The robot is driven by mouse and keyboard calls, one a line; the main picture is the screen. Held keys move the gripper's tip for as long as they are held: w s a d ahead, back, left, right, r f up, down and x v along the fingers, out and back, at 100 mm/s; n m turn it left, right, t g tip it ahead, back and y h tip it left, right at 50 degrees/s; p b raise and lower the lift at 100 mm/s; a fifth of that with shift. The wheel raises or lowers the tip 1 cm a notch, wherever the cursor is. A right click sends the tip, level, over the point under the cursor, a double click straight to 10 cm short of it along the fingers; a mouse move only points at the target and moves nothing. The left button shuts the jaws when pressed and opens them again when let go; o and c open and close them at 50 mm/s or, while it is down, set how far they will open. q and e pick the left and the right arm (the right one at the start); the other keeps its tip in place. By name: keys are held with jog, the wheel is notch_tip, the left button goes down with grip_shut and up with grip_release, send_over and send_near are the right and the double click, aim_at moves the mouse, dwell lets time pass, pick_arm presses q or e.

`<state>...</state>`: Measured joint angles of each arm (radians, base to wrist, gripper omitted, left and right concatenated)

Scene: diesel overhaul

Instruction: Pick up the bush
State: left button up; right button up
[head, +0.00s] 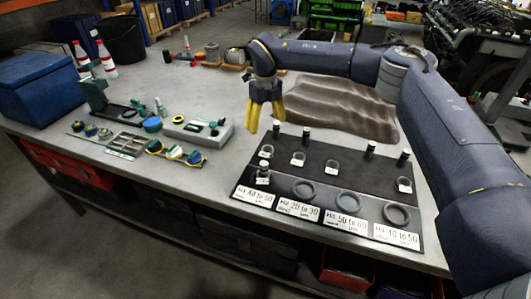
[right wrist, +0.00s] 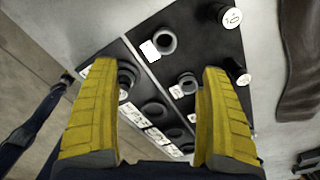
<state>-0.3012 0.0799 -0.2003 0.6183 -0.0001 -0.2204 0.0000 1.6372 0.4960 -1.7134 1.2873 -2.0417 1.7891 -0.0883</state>
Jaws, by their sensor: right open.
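Several small grey ring-shaped bushes lie on the dark board (head: 325,172); I cannot tell which one is meant. The leftmost bush (head: 267,151) shows in the right wrist view (right wrist: 165,41) beside a white tag. A second bush (head: 298,159) is right of it and also shows in the right wrist view (right wrist: 187,82). Other bushes (head: 333,167) and (head: 404,184) lie further right. My right gripper (head: 265,122) is open and empty, with its yellow fingers above the board's back left corner. In the right wrist view its fingers (right wrist: 158,66) straddle the board. My left gripper is out of view.
Several dark upright pins (head: 370,149) stand behind the bushes. Flat rings (head: 349,203) and range labels (head: 343,226) line the front. A brown corrugated piece (head: 335,105) lies behind. Gauges and a grey block (head: 198,131) are left. Bare tabletop (head: 215,175) separates them from the board.

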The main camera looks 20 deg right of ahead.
aim_at(266, 151)
jog(key=shift+d+f, duration=0.1)
jog(key=shift+f, duration=6.4)
jog(key=c, duration=1.2)
